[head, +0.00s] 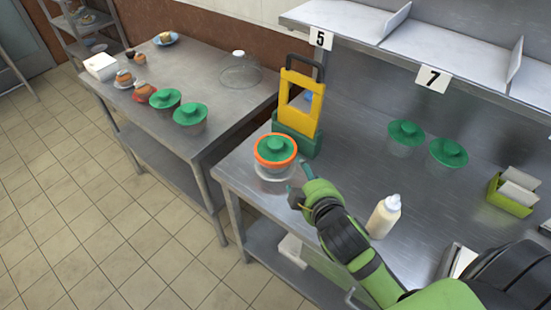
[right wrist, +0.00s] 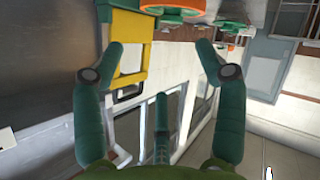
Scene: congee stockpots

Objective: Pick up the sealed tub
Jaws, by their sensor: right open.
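The sealed tub (head: 276,148) stands upright near the left front corner of the steel counter. It has a green lid with an orange band around it and a clear lower body. My right gripper (head: 299,180) is open beside the tub, just to its right and toward the front. The tub's orange band (right wrist: 178,12) shows at the top edge there, beyond the fingertips. My left gripper is not in view.
A yellow and green caddy (head: 303,98) with a dark handle stands close behind the tub. A cream bottle (head: 384,216) is right of my forearm. Green-lidded tubs without orange bands stand on the counter (head: 405,137) and on the left table (head: 189,115). The counter middle is clear.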

